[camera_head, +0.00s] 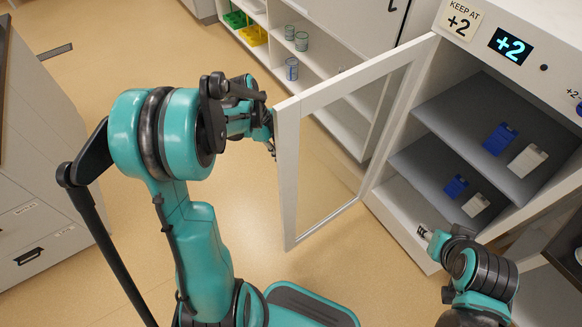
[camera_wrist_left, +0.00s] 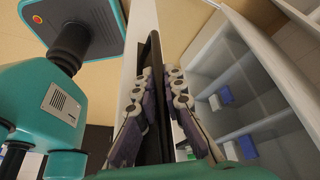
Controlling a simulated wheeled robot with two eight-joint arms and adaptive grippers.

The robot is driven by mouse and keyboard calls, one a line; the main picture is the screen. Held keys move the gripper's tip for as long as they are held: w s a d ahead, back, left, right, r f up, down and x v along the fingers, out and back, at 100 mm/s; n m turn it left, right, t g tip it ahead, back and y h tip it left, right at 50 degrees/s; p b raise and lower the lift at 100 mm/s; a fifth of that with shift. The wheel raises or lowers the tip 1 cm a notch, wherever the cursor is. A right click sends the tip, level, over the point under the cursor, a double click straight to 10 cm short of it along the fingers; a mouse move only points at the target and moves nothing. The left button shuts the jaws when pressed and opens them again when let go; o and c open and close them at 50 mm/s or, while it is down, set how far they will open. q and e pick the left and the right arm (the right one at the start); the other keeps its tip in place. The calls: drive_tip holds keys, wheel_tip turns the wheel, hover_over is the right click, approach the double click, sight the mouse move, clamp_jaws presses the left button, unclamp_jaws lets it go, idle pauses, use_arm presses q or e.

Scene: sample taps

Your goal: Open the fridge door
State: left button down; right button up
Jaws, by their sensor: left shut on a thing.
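The fridge (camera_head: 400,200) is a white cabinet at the right with a "+2" display. Its white-framed glass door (camera_head: 287,180) stands swung wide open, showing the grey shelves inside. My left gripper (camera_head: 268,136) is at the door's free edge, partly hidden by my own wrist. In the left wrist view, its fingers (camera_wrist_left: 166,105) are shut on the dark door handle (camera_wrist_left: 153,60), one on each side. My right gripper (camera_head: 424,233) is by the fridge's lower front edge, apart from the door; its fingers are too small to judge.
Blue boxes (camera_head: 499,139) and white boxes (camera_head: 526,160) lie on the fridge shelves. A white shelf unit (camera_head: 330,75) with glasses (camera_head: 291,68) stands behind the door. Drawers (camera_head: 40,235) stand at the left. The floor between is clear.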

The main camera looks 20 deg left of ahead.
use_arm(q)
drive_tip(key=shift+w+a+m, duration=0.2)
drive_tip(key=shift+w+a, duration=0.25)
drive_tip(key=shift+a, duration=0.3)
drive_tip(key=shift+w+a+m, duration=0.2)
drive_tip(key=shift+w+a, duration=0.2)
drive_tip(key=shift+a, duration=0.35)
drive_tip(key=c, duration=1.6)
unclamp_jaws()
drive_tip(key=v, duration=1.2)
drive_tip(key=shift+w, duration=0.1)
